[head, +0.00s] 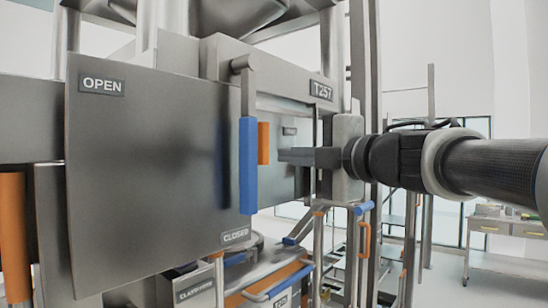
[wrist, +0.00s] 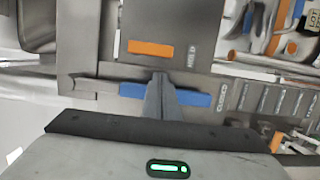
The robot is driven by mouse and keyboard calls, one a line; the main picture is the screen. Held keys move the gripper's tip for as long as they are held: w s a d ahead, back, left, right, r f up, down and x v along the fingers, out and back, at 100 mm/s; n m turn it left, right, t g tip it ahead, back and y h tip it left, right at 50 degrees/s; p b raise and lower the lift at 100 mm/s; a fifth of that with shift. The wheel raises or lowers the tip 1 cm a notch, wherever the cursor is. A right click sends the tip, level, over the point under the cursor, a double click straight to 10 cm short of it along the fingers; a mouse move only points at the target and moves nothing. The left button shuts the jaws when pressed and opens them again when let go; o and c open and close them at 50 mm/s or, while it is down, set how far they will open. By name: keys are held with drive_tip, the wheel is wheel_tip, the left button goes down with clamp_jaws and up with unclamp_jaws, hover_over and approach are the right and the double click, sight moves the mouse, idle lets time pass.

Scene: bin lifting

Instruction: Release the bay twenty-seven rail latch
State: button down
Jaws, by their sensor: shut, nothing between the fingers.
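A blue handle (head: 248,165) hangs upright from a grey pivot on the machine, at the right edge of a grey panel (head: 150,165) marked OPEN at top and CLOSED at bottom. In the wrist view the blue handle (wrist: 195,98) lies across the picture, partly hidden behind my fingers. My gripper (head: 284,154) is shut and empty, right of both, fingers pointing left. Its fingertips (wrist: 160,78) overlap the handle in the wrist view; contact cannot be told.
An orange post (head: 13,235) stands at far left. Below are blue and orange handled fittings (head: 280,285) and metal posts. A grey table (head: 505,230) stands at the far right, with open floor before it.

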sight(262, 156)
drive_tip(key=shift+a, duration=0.1)
drive_tip(key=p+x, duration=0.1)
drive_tip(key=x, duration=0.8)
drive_tip(key=shift+w+a, duration=0.25)
drive_tip(key=shift+w, duration=0.1)
drive_tip(key=shift+f, duration=0.1)
